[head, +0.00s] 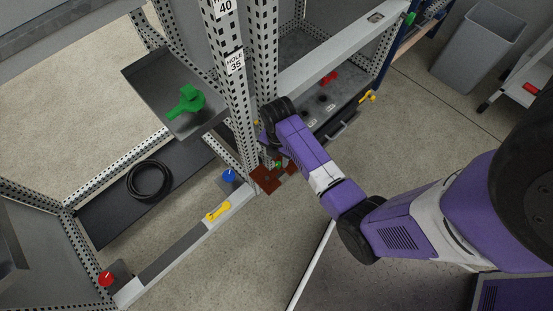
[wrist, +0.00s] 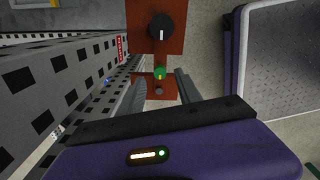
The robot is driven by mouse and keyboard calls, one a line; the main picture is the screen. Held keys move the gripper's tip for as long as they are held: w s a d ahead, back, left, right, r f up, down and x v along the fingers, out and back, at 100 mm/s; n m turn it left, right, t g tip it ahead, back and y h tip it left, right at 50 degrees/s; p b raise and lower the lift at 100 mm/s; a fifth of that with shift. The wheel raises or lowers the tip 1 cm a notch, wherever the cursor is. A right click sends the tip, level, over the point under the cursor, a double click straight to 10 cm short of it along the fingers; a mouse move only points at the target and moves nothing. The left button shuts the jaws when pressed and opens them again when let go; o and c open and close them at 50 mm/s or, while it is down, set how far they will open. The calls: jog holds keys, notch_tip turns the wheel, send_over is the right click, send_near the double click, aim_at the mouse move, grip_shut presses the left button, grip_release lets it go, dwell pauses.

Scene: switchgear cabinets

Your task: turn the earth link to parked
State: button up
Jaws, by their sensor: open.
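No readable label in these views names the earth link, so I cannot tell which part it is. A red-brown panel (wrist: 174,45) carries a black round knob (wrist: 161,27) with a white pointer mark, a small green part (wrist: 159,73) and a small dark stub below it. My gripper (wrist: 160,79) is open, its two fingers on either side of the green part and stub; contact cannot be told. A large green handle (head: 186,102) sits on a grey tray-like plate.
A perforated post (head: 228,90) stands close left of my arm. A black cable coil (head: 149,180) lies left. Floor at lower centre is clear.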

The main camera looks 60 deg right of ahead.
aim_at(278, 164)
jog(key=shift+f+b, duration=0.35)
jog(key=shift+f, duration=1.2)
jog(key=shift+c, duration=0.2)
grip_shut()
